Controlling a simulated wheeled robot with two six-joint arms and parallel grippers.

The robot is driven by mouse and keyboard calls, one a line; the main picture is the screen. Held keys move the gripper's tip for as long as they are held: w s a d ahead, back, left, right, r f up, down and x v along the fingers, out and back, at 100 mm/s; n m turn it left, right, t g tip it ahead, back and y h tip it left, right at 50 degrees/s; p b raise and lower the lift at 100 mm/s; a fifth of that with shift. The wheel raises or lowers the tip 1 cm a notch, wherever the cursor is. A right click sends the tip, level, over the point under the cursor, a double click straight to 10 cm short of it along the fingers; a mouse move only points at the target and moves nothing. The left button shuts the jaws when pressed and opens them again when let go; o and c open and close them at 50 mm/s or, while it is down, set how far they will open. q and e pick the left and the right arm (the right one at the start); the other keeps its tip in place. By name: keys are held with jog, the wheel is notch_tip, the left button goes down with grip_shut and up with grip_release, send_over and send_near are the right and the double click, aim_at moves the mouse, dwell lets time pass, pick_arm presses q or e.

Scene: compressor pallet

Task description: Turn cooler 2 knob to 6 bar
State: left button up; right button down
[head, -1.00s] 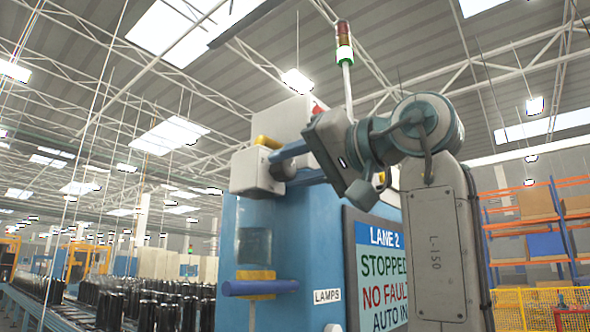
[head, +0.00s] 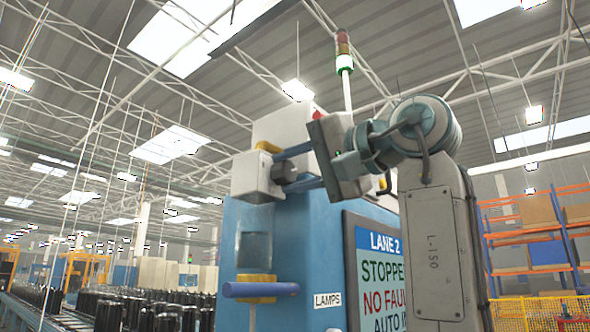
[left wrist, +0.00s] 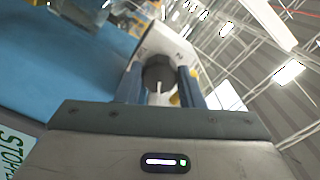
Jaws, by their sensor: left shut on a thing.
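The knob (left wrist: 158,74) is dark and round with a pale pointer line, and it sits on the face of a white housing in the left wrist view. That housing (head: 255,175) also shows in the head view, on the upper left of a blue cabinet. My left gripper (head: 298,170) is shut on the knob, with one blue finger on each side of it. Small markings show on the housing beside the knob, but I cannot read them. My right gripper is not in view.
The blue cabinet (head: 310,235) carries a "LANE 2" screen (head: 378,275), partly behind my arm. A clear bowl (head: 254,247) and a blue bar (head: 260,289) are below the housing. A lamp stack (head: 344,55) rises above. Dark bottles (head: 130,312) stand at the lower left.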

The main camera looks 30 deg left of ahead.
pick_arm(q)
jog(key=o, duration=1)
jog(key=shift+a, duration=0.15)
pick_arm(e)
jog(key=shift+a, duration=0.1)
pick_arm(q)
jog(key=shift+d, duration=0.5)
pick_arm(e)
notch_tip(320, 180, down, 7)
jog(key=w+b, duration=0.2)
jog(key=b, duration=0.5)
pick_arm(q)
jog(key=d+b, duration=0.3)
jog(key=d, duration=0.6)
jog(key=shift+s+d, duration=0.4)
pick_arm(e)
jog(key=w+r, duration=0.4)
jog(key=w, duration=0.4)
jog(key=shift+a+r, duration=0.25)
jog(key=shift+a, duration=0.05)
pick_arm(q)
jog(key=shift+f, duration=0.1)
